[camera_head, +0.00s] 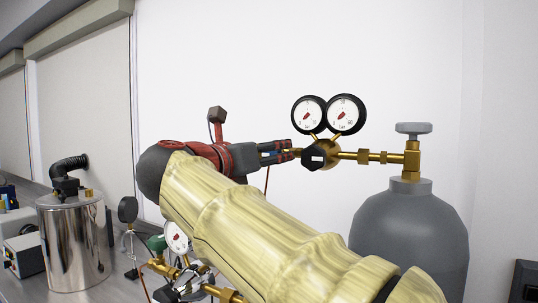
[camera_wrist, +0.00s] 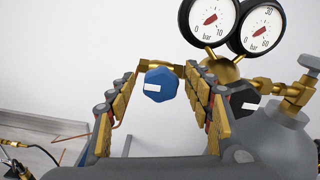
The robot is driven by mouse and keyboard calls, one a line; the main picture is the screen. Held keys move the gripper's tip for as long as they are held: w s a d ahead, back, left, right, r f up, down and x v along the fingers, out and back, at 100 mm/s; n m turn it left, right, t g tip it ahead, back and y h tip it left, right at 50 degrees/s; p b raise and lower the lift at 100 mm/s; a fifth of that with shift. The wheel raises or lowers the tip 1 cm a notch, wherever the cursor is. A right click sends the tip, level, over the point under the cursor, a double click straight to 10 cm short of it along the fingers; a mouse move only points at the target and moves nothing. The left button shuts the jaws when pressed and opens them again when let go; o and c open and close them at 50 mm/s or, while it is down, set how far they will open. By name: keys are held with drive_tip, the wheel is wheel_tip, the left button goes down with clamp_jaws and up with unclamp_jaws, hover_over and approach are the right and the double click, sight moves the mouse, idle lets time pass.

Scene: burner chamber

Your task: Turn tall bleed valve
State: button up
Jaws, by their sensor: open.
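A blue knob (camera_wrist: 160,86) with a white mark sits on a brass fitting of the regulator in the wrist view. It looks like the bleed valve, though no label shows. My gripper (camera_wrist: 160,78) is open, with one finger on each side of the knob. Gaps show between the knob and both fingers, so I see no contact. In the head view my gripper (camera_head: 288,152) reaches the left end of the brass regulator, and the knob is mostly hidden by the fingers there.
A black knob (camera_head: 316,157) lies just right of my fingers, below two round gauges (camera_head: 327,115). The grey cylinder (camera_head: 412,235) with its handwheel (camera_head: 413,128) stands right. A lower gauge (camera_head: 177,237) and a steel vessel (camera_head: 74,240) stand left. The wall behind is bare.

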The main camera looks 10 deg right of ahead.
drive_tip(key=v, duration=1.2)
drive_tip(key=shift+a, duration=0.1)
